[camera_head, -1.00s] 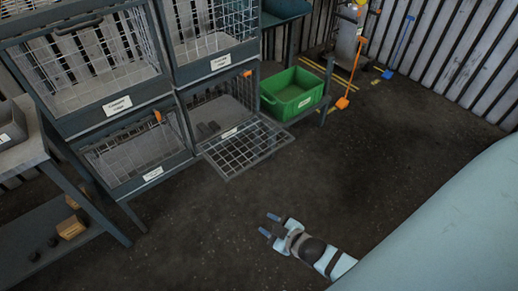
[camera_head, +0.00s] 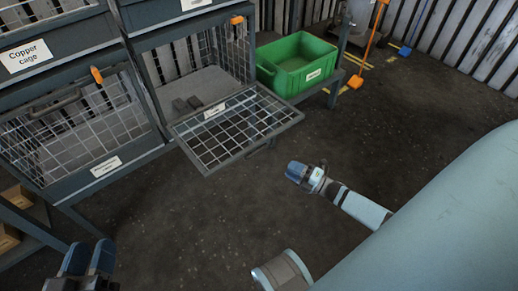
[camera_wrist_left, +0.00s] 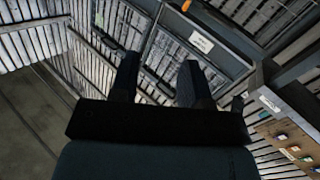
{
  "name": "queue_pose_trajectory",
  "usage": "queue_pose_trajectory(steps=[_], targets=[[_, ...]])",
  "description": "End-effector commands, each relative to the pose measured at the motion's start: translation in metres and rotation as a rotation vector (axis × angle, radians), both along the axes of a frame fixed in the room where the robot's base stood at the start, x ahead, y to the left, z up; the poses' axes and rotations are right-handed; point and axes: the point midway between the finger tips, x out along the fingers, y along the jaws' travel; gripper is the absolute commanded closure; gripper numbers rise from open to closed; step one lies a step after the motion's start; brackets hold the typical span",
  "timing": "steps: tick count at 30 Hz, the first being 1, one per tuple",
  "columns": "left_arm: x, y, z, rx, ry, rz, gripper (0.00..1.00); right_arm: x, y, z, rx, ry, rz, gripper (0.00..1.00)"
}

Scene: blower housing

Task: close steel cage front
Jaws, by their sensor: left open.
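The steel cage appears to be the lower cage in the middle of the head view, though its small label (camera_head: 215,111) is hard to read. Its mesh front (camera_head: 238,132) is folded down and sticks out forward, roughly level. My left gripper (camera_head: 88,258) is open and empty at the bottom left, apart from the cage front. Its two fingers show apart in the left wrist view (camera_wrist_left: 157,85). My right gripper (camera_head: 298,171) is over the floor, right of and below the lowered front; its finger gap is unclear.
A shut mesh cage (camera_head: 80,125) stands left of the open one, with the copper cage (camera_head: 45,52) above it. A green bin (camera_head: 300,65) stands on a low stand at the right. The floor (camera_head: 210,220) in front is clear.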

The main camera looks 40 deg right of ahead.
Motion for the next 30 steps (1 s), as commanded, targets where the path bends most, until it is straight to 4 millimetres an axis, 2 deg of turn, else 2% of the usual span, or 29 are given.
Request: queue_pose_trajectory(steps=[1,8,17,24,30], targets=[[-0.001,-0.001,-0.004,-0.003,-0.004,-0.003,0.57,0.001,-0.002,-0.006,-0.011,-0.009,0.003,0.61],[-0.001,-0.001,-0.009,0.003,0.012,-0.012,0.57,0.019,0.006,-0.002,-0.017,-0.020,0.008,0.61],[-0.002,-0.003,-0.033,0.040,0.073,-0.036,0.57,0.075,0.036,0.007,-0.016,-0.019,0.007,0.61],[0.004,0.001,-0.031,0.077,0.011,-0.032,0.57,0.110,0.053,0.013,-0.015,-0.016,0.006,0.61],[0.007,0.002,-0.029,0.094,-0.015,-0.030,0.57,0.121,0.059,0.016,-0.016,-0.015,0.005,0.61]])
